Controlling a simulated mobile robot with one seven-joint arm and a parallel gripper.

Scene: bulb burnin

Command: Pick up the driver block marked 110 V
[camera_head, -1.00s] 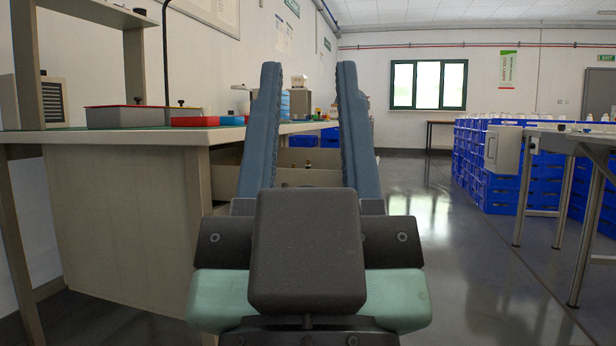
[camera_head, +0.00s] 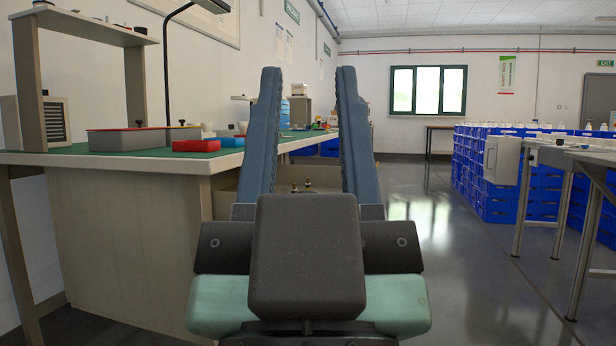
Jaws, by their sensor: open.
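My gripper (camera_head: 309,72) is in the middle of the head view, pointing forward. Its two long blue-grey fingers stand apart, with nothing between them. I cannot make out a block marked 110 V. Small red blocks (camera_head: 195,145) and a blue block (camera_head: 227,133) lie on the green-topped workbench (camera_head: 120,163) at the left, but no marking on them is readable. The gripper is to the right of these blocks and apart from them.
A grey bin (camera_head: 127,141) stands on the bench under a shelf (camera_head: 85,35). Small coloured items (camera_head: 318,124) lie farther along the bench. Blue crates (camera_head: 490,170) and a metal-legged table (camera_head: 575,150) stand at the right. The floor (camera_head: 440,270) between is clear.

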